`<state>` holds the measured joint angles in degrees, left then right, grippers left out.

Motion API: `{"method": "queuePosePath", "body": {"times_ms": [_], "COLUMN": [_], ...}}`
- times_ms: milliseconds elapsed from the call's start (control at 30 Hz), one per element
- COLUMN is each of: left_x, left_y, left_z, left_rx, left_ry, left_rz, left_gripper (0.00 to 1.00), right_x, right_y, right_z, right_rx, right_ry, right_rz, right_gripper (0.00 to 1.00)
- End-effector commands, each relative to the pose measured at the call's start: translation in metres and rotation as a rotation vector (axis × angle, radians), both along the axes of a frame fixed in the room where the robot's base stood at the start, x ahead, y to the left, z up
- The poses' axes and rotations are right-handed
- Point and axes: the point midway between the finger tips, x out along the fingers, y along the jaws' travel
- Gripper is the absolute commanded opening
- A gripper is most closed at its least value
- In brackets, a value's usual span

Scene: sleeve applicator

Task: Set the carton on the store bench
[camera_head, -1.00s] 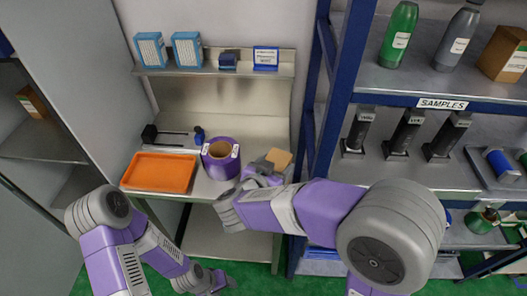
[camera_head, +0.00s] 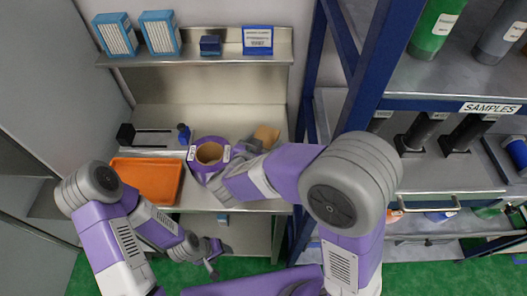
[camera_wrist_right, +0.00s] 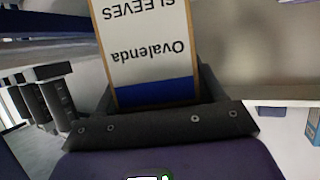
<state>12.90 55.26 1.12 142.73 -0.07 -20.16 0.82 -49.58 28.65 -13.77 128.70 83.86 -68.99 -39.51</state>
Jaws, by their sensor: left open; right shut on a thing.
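The carton (camera_head: 267,134) is a brown box, mostly hidden behind my right gripper in the head view. In the right wrist view the carton (camera_wrist_right: 148,50) shows a white and blue label reading "Ovalenda SLEEVES". My right gripper (camera_head: 256,147) is shut on it, over the right part of the metal bench (camera_head: 200,198). I cannot tell whether the carton touches the bench top. My left gripper (camera_head: 213,262) is open and empty, low in front of the bench.
An orange tray (camera_head: 150,178) lies at the bench's left. A shelf (camera_head: 185,62) with blue boxes (camera_head: 161,33) hangs above. A blue rack post (camera_head: 368,80) rises at the right.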

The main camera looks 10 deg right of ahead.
Motion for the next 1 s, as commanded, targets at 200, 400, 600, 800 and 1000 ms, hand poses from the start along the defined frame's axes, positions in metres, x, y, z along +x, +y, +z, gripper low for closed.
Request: {"method": "queuePosePath", "body": {"times_ms": [200, 400, 600, 800, 1000], "left_x": [0.000, 0.000, 0.000, 0.000, 0.000], "left_y": [0.000, 0.000, 0.000, 0.000, 0.000], "left_z": [-0.014, -0.013, -0.014, -0.014, -0.014], "left_rx": [0.000, 0.000, 0.000, 0.000, 0.000], "left_ry": [-0.001, -0.001, -0.001, -0.001, -0.001], "left_rz": [0.000, 0.000, -0.001, 0.000, 0.000], "left_gripper": [0.59, 0.59, 0.59, 0.59, 0.59], "right_x": [0.000, 0.000, 0.000, 0.000, 0.000], "right_y": [0.000, 0.000, 0.000, 0.000, 0.000], "right_z": [-0.032, -0.032, -0.035, -0.036, -0.036], "right_rx": [-0.003, 0.001, -0.001, -0.001, 0.000], "right_ry": [0.001, -0.002, 0.000, 0.001, 0.000], "right_rz": [0.001, 0.001, 0.000, 0.000, 0.000], "right_gripper": [0.23, 0.23, 0.23, 0.94, 0.94]}}
